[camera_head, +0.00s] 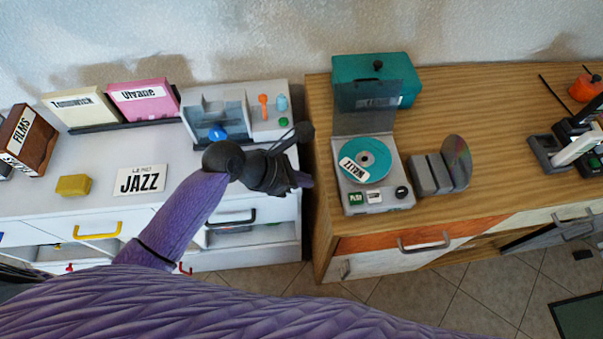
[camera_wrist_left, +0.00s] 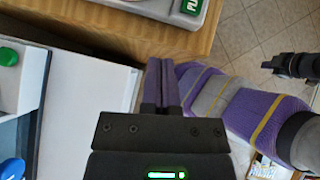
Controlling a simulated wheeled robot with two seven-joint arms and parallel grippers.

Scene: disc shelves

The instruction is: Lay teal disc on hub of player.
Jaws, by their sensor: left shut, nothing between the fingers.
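The teal disc (camera_head: 378,152), with a white label, lies flat on the player (camera_head: 385,204) and appears to be around its hub. The player's clear grey lid (camera_head: 362,118) stands open behind it. My left gripper (camera_head: 303,180) is shut and empty, at the right edge of the white cabinet, left of and apart from the player. Its purple fingers (camera_wrist_left: 162,82) are together in the wrist view, where only a corner of the player (camera_wrist_left: 165,6) shows.
A teal box (camera_head: 400,70) stands behind the player. A grey rack (camera_head: 430,176) with a shiny disc (camera_head: 457,162) stands to its right. A disc holder (camera_head: 217,112) sits on the white cabinet (camera_head: 120,210). A gap separates it from the wooden cabinet (camera_head: 500,140).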

